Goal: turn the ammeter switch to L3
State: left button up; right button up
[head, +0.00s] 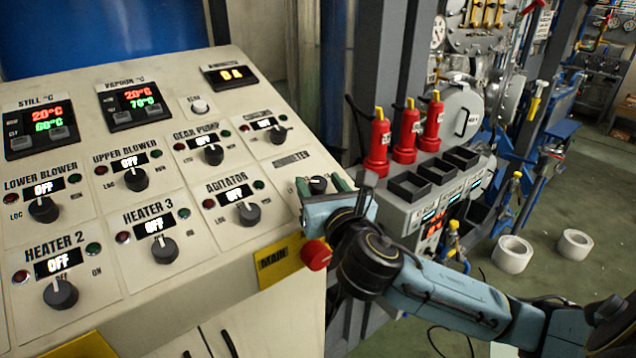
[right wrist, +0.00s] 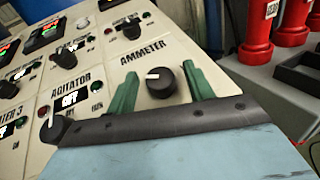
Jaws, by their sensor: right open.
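The ammeter switch (head: 318,185) is a black round knob at the right edge of the sloped control panel. In the right wrist view the knob (right wrist: 166,82) sits below the printed word AMMETER, and its white mark points left. The position labels around it cannot be read. My right gripper (right wrist: 163,73) is open, with one green finger on each side of the knob. A gap shows between the knob and each finger. It also shows in the head view (head: 321,182), with its body partly covering the ammeter area. My left gripper is out of view.
The agitator knob (head: 247,213) lies left of my right gripper. A red button (head: 316,255) on a yellow MAIN plate (head: 279,262) is just below my gripper. Red bottles (head: 405,135) and black bins (head: 410,186) stand to the right of the panel.

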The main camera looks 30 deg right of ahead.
jog(key=shift+x, duration=0.8)
jog(key=shift+s, duration=0.1)
